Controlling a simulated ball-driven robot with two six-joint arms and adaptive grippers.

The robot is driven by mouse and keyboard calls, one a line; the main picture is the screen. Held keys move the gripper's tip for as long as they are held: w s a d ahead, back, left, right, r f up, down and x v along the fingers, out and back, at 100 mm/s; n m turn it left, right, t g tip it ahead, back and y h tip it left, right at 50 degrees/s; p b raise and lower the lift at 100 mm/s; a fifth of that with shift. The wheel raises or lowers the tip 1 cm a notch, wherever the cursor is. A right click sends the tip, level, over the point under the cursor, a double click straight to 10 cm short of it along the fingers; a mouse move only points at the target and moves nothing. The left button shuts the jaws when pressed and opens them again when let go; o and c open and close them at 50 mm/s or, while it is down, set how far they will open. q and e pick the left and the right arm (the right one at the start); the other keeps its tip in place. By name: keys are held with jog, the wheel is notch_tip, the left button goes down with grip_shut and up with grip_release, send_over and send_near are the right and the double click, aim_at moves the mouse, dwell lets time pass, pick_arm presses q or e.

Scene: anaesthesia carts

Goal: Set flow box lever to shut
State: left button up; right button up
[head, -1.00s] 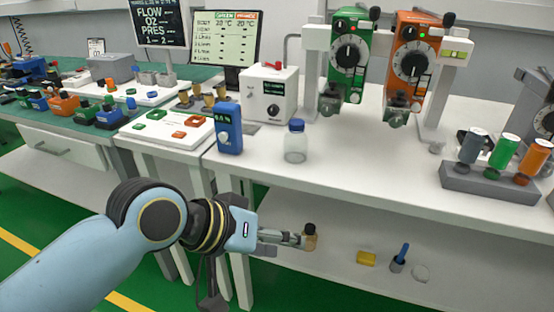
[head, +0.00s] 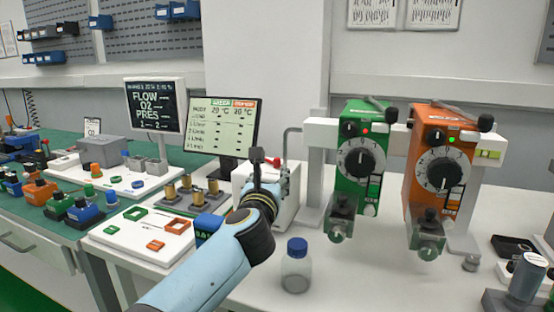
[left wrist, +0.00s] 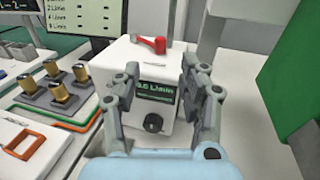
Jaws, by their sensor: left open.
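The flow box is a white box (left wrist: 136,60) with a lit display reading about 0.6 L/min and a black knob (left wrist: 153,123) on its front. Its red lever (left wrist: 150,44) lies on top, pointing to the left in the left wrist view. In the head view my left arm covers much of the box (head: 291,207), and only a bit of the red lever (head: 283,162) shows. My left gripper (left wrist: 160,76) is open and empty in front of the box, fingers either side of the display, apart from the lever. It stands upright in the head view (head: 257,160). My right gripper is out of view.
A green vaporizer (head: 360,160) and an orange one (head: 437,165) hang on a rail to the right. A blue-capped bottle (head: 296,270) stands in front. Brass posts (left wrist: 59,87) are left of the box. A screen (head: 220,126) stands behind.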

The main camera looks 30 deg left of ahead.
aim_at(276, 160)
pick_arm(q)
jog(key=x, duration=0.5)
jog(key=shift+w, duration=0.25)
jog(key=x, duration=0.3)
jog(key=shift+w+a+b, duration=0.2)
jog(key=shift+w+b, duration=0.05)
jog(key=shift+b, duration=0.15)
jog(key=shift+w+a, duration=0.1)
jog(key=shift+w, duration=0.2)
jog(key=shift+a, duration=0.1)
jog(key=c, duration=0.8)
grip_shut()
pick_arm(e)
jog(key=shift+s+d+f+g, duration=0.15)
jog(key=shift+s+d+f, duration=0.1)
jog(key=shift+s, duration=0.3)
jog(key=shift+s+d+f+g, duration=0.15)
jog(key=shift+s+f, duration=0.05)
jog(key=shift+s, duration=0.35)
